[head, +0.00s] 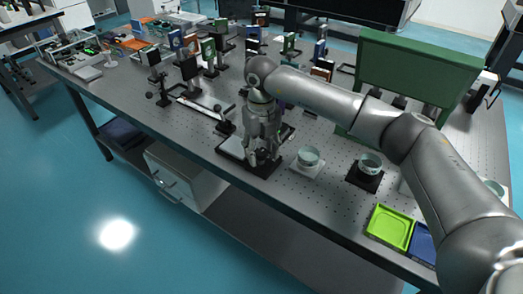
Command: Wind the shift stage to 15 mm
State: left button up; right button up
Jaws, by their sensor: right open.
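My right gripper (262,157) points down at the front edge of the optical table, low over a dark flat stage (233,157) with a light plate on it. The fingers are open, close around or beside a small dark part at the stage's front end; I cannot tell whether they touch it. The gripper hides much of this stage, and no reading can be made out. Behind it to the left lies a long dark rail (201,106) with a pale strip and a dark block at its near end. I cannot tell for certain which is the shift stage. My left gripper is out of view.
Right of the gripper, round pale-green pieces stand on a white base (307,168) and a black base (366,178). A green tray (390,228) and a blue tray (424,245) lie at the front right. Several upright optic mounts and a green panel (417,72) stand behind.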

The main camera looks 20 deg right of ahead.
aim_at(262, 153)
notch_tip(262, 153, up, 12)
jog(key=shift+f, duration=0.2)
jog(key=shift+f, duration=0.1)
dwell(0.4)
